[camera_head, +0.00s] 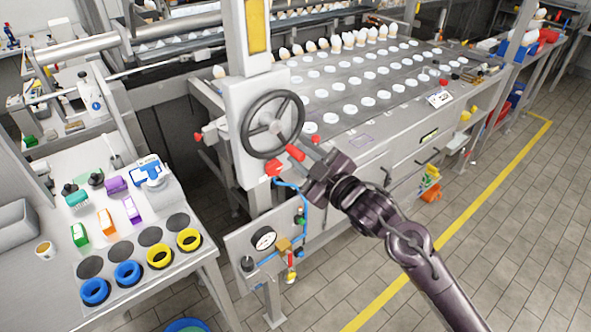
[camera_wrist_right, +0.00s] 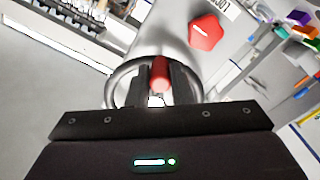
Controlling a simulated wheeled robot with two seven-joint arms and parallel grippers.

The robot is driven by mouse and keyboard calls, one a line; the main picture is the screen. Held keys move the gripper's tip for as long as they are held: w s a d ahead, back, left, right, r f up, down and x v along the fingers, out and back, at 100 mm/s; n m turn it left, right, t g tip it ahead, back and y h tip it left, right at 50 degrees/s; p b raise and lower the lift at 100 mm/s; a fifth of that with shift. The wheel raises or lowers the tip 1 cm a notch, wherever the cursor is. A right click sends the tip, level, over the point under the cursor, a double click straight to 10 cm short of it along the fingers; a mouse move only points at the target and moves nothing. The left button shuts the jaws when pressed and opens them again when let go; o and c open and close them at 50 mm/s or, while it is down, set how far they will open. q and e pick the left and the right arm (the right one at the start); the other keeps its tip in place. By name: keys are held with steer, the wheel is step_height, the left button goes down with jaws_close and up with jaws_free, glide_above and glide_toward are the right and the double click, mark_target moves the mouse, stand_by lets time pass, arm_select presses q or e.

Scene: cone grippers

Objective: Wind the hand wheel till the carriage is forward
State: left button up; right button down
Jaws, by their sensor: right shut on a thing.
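The hand wheel (camera_head: 273,124) is a dark ring with spokes on the front of a pale upright housing in the head view. Its red handle (camera_head: 295,153) is at the lower right of the rim. My right gripper (camera_head: 305,162) is at this handle. In the right wrist view my right gripper (camera_wrist_right: 160,85) is shut on the red handle (camera_wrist_right: 160,72), with one dark finger on each side. Part of the wheel rim (camera_wrist_right: 118,80) shows behind the fingers. I cannot tell which part is the carriage. My left gripper is not in view.
A red knob (camera_head: 273,169) sits just below the wheel; a red star-shaped knob (camera_wrist_right: 206,32) shows in the wrist view. A panel with a gauge (camera_head: 263,238) stands below. A flat bed (camera_head: 350,90) with rows of white discs lies behind. A side table (camera_head: 150,275) holds coloured rings.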

mark_target(302, 102)
steer(key=d+r+n+b, duration=0.1)
steer(key=r+n+b, duration=0.2)
steer(key=n, duration=0.2)
steer(key=w+d+r+n+b, duration=0.1)
steer(key=r+n+b, duration=0.2)
steer(key=n, duration=0.3)
steer(key=w+d+r+n+b, duration=0.1)
steer(key=r+n+b, duration=0.3)
steer(key=n, duration=0.2)
steer(key=shift+b, duration=0.4)
steer(key=shift+s+a+r+n+b, duration=0.5)
steer(key=shift+n+b, duration=0.5)
steer(key=shift+n, duration=0.6)
steer(key=shift+s+a+r+n+b, duration=0.3)
steer(key=shift+a+r+n+b, duration=0.5)
steer(key=shift+n, duration=0.8)
steer(key=shift+s+a+r+n+b, duration=0.45)
steer(key=shift+n+b, duration=0.7)
steer(key=shift+n, duration=0.45)
